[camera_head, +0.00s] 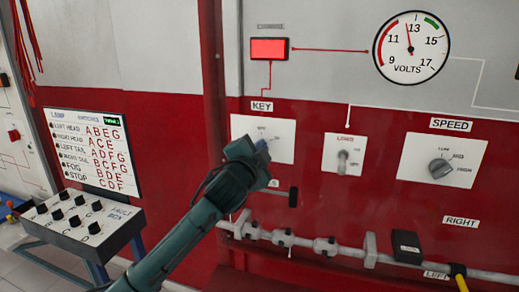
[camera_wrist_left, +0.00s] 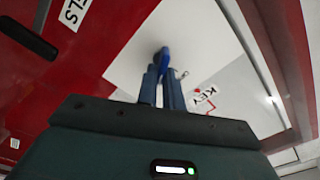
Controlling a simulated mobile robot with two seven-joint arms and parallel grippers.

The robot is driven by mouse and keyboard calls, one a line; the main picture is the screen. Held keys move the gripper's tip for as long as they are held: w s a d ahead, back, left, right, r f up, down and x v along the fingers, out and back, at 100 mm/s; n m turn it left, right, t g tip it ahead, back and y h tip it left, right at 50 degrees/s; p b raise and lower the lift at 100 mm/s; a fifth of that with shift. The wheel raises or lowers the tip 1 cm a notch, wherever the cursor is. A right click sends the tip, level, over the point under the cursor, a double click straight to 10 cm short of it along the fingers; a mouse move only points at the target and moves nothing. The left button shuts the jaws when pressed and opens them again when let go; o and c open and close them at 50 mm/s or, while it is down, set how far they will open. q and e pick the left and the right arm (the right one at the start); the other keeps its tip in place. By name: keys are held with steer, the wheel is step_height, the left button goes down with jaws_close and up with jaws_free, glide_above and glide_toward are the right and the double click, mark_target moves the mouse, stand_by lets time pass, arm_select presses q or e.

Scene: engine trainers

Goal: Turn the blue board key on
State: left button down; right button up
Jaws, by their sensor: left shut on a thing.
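The blue key (camera_wrist_left: 164,58) stands out from the white key plate (camera_wrist_left: 135,65) in the left wrist view. My left gripper (camera_wrist_left: 162,80) is shut on the key, its two fingers on either side of it. In the head view my left gripper (camera_head: 262,146) reaches the white key plate (camera_head: 281,129) under the KEY label, and mostly hides the key. The key's exact turn angle is hard to tell. My right gripper is not in view.
A lit red rectangle (camera_head: 269,49) and a volts gauge (camera_head: 411,47) are above. The LOAD switch (camera_head: 343,160) and SPEED knob (camera_head: 441,168) are to the right. A grey pipe (camera_head: 330,247) runs below. A fault box (camera_head: 78,218) stands at left.

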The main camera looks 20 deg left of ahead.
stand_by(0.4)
arm_select(q)
steer(key=c, duration=1.5)
jaws_free()
steer(key=shift+c, duration=0.2)
steer(key=s+b, duration=0.2)
steer(key=s, duration=1.1)
steer(key=shift+a+b, duration=0.25)
steer(key=shift+b, duration=0.05)
steer(key=shift+s, duration=0.1)
